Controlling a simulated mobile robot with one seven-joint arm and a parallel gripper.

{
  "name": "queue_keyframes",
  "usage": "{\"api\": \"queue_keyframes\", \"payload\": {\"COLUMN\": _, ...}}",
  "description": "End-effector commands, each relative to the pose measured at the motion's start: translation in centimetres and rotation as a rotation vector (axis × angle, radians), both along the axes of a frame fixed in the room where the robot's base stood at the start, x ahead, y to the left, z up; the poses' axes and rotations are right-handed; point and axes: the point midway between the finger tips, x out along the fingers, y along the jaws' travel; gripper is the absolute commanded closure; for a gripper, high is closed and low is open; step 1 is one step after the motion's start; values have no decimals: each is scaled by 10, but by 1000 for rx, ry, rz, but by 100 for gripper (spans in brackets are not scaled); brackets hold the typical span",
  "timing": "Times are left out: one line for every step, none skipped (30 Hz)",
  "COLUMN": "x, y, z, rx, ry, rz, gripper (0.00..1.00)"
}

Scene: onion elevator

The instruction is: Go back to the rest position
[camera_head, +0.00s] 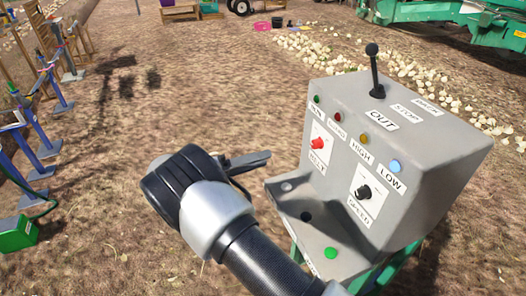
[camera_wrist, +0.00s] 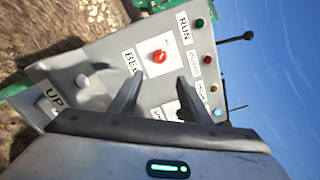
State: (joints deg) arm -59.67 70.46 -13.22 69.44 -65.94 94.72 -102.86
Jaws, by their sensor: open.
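My gripper (camera_head: 250,162) is at the centre of the head view, left of the grey control box (camera_head: 440,160). It is open and holds nothing. In the wrist view its two fingers (camera_wrist: 158,92) stand apart in front of the panel, with the red knob (camera_wrist: 160,57) seen between them. The panel also carries a black speed knob (camera_head: 363,191), which my finger partly hides in the wrist view. A black lever (camera_head: 374,72) stands up on top of the box. I cannot tell the exact gap between fingertips and panel.
A green button (camera_head: 330,253) sits on the box's lower ledge. The blue lamp (camera_head: 394,166) looks lit. Onions (camera_head: 345,52) lie on the ground behind the box. Blue stands with tools (camera_head: 40,150) are at the far left. Bare ground lies between them and my arm.

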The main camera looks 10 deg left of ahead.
Motion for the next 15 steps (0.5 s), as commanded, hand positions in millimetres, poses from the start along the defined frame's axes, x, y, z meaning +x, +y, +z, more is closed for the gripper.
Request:
{"api": "queue_keyframes", "payload": {"x": 0, "y": 0, "z": 0, "rx": 0, "ry": 0, "rz": 0, "gripper": 57}}
{"api": "queue_keyframes", "payload": {"x": 0, "y": 0, "z": 0, "rx": 0, "ry": 0, "rz": 0, "gripper": 57}}
{"api": "queue_keyframes", "payload": {"x": 0, "y": -1, "z": 0, "rx": 1, "ry": -1, "rz": -1, "gripper": 57}}
{"api": "queue_keyframes", "payload": {"x": 1, "y": -2, "z": 2, "rx": 6, "ry": -2, "rz": -4, "gripper": 57}}
{"api": "queue_keyframes", "payload": {"x": 1, "y": -4, "z": 4, "rx": 15, "ry": -5, "rz": -9, "gripper": 57}}
{"api": "queue_keyframes", "payload": {"x": 3, "y": -9, "z": 9, "rx": 38, "ry": -13, "rz": -24, "gripper": 57}}
{"api": "queue_keyframes", "payload": {"x": 4, "y": -15, "z": 14, "rx": 65, "ry": -20, "rz": -39, "gripper": 57}}
{"api": "queue_keyframes", "payload": {"x": 5, "y": -23, "z": 20, "rx": 100, "ry": -32, "rz": -60, "gripper": 57}}
{"api": "queue_keyframes", "payload": {"x": 7, "y": -36, "z": 30, "rx": 159, "ry": -52, "rz": -96, "gripper": 57}}
{"api": "queue_keyframes", "payload": {"x": 7, "y": -48, "z": 39, "rx": 212, "ry": -71, "rz": -130, "gripper": 57}}
{"api": "queue_keyframes", "payload": {"x": 7, "y": -62, "z": 48, "rx": 271, "ry": -94, "rz": -169, "gripper": 57}}
{"api": "queue_keyframes", "payload": {"x": 6, "y": -81, "z": 60, "rx": 360, "ry": -132, "rz": -226, "gripper": 57}}
{"api": "queue_keyframes", "payload": {"x": 3, "y": -95, "z": 70, "rx": 427, "ry": -164, "rz": -273, "gripper": 57}}
{"api": "queue_keyframes", "payload": {"x": 0, "y": -110, "z": 79, "rx": 497, "ry": -199, "rz": -322, "gripper": 57}}
{"api": "queue_keyframes", "payload": {"x": -6, "y": -128, "z": 90, "rx": 587, "ry": -249, "rz": -388, "gripper": 57}}
